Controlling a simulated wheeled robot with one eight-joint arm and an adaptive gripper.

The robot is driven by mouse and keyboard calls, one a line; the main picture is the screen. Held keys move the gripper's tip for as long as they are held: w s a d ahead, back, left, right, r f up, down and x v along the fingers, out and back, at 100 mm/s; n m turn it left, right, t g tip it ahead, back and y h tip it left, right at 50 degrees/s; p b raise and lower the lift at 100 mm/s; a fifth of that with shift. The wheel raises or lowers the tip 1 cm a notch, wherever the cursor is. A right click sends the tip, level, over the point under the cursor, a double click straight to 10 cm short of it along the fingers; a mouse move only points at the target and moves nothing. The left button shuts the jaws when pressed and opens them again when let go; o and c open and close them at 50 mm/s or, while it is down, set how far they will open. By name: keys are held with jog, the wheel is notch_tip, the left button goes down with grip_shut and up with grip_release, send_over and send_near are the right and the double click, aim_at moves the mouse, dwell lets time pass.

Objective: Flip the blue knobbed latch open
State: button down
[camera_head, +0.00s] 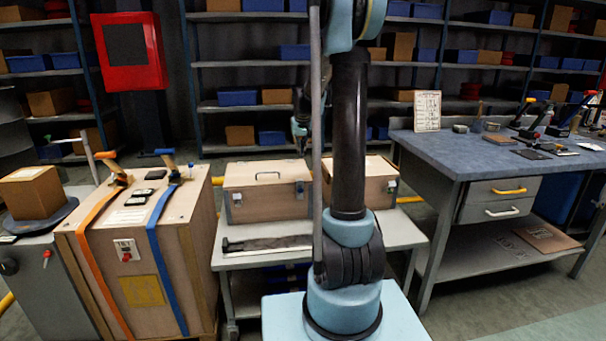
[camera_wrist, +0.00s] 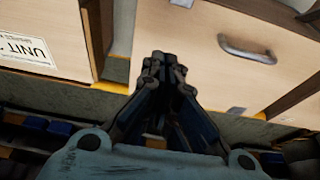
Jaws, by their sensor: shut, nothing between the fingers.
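A wooden case (camera_head: 266,192) with a grey handle stands on the light table at the centre of the head view. My gripper (camera_wrist: 163,62) is shut and empty in the wrist view, in front of a wooden case face (camera_wrist: 195,35) with a grey handle (camera_wrist: 247,50). No blue knob is clear there.
A strapped wooden crate (camera_head: 130,255) with orange and blue straps stands at the left. A blue-topped workbench (camera_head: 480,155) with tools is at the right. A dark bar (camera_head: 265,244) lies on the table (camera_head: 400,236) before the cases. Shelves line the back.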

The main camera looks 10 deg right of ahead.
aim_at(301, 177)
jog(key=shift+f, duration=0.15)
jog(key=x, duration=0.9)
jog(key=shift+w, duration=0.1)
jog(key=shift+s+f, duration=0.3)
jog(key=shift+s, duration=1.6)
